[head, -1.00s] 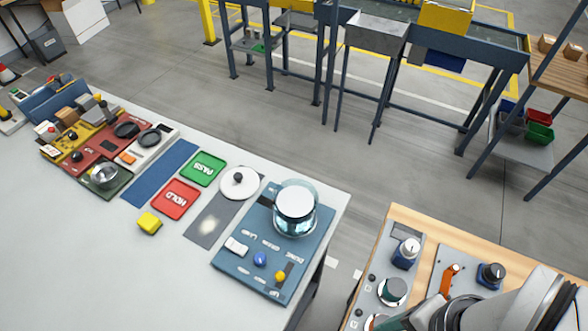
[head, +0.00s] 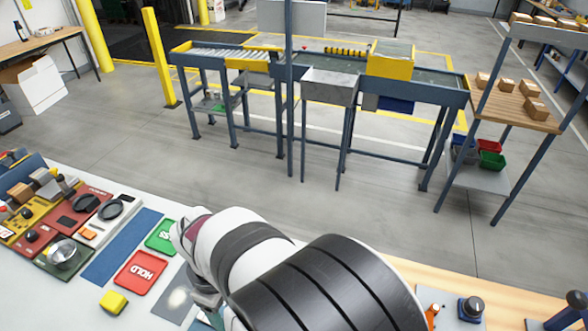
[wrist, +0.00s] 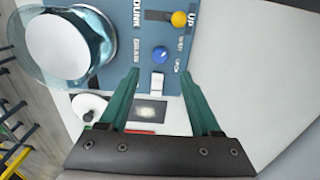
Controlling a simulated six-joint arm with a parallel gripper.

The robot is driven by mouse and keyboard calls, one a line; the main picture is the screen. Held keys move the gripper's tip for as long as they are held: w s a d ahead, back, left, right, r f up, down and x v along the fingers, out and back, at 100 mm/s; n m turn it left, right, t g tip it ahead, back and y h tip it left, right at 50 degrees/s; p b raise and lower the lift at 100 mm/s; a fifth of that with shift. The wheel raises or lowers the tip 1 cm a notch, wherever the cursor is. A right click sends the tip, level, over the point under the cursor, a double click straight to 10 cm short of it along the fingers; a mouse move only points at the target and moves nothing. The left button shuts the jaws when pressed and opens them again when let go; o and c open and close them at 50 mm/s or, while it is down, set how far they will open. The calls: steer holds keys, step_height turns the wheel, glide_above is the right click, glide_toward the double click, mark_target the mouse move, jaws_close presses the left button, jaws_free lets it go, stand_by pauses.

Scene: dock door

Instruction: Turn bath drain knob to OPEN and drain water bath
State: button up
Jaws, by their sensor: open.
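In the wrist view, the blue drain knob (wrist: 160,53) sits on the blue panel (wrist: 112,76) beside the printed word DRAIN. Smaller lettering lies on its other side, and I cannot read its setting surely. The glass water bath (wrist: 62,48) with a white round top stands at the left of the panel. My gripper (wrist: 160,73) is open, with its two teal fingers apart and nothing between them. The fingertips lie just below the blue knob in the picture; their height above the panel is unclear. In the head view my arm hides the bath and knob.
A yellow knob (wrist: 179,19) near UP and a white switch (wrist: 158,82) flank the drain knob. A white round lid with a black knob (wrist: 89,107) lies nearby. The red HOLD tray (head: 140,269) and yellow block (head: 113,301) rest on the table.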

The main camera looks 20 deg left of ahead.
step_height(320, 180, down, 8)
steer(key=shift+f, duration=0.25)
steer(key=shift+c, duration=0.3)
jaws_close()
